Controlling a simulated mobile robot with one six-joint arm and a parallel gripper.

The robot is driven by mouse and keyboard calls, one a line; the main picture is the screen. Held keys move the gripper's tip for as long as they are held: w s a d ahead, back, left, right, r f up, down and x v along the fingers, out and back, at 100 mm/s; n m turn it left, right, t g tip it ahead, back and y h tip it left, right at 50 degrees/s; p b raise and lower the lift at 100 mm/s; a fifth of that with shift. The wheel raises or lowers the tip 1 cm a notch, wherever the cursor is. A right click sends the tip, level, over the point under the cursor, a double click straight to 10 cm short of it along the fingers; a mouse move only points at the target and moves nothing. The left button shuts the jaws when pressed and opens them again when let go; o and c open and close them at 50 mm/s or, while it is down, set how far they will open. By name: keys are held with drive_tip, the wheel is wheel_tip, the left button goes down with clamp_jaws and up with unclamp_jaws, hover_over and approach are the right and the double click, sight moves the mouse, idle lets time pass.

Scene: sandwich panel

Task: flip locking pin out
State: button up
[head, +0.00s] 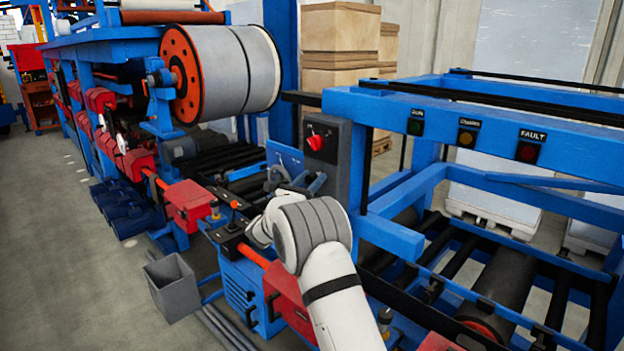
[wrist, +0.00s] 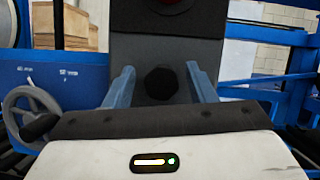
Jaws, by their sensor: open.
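In the wrist view a black round knob (wrist: 160,82) sits on the front of a dark grey box (wrist: 125,50); it may be the locking pin, but I cannot tell for sure. My gripper (wrist: 160,71) is open, with one blue-grey finger on each side of the knob. The fingers look apart from the knob, and nothing is held. The dark grey box also shows in the head view (head: 337,165), with a red knob (head: 315,143) on its upper part. In the head view my arm and gripper hide the box's lower front.
A handwheel (wrist: 32,113) on a blue panel (wrist: 70,80) stands close left of my gripper. A blue frame (head: 440,115) with indicator lights runs to the right of the box. A grey bin (head: 172,288) stands on the floor at the left, where the aisle is open.

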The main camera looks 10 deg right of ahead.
drive_tip(key=shift+c, duration=0.5)
clamp_jaws()
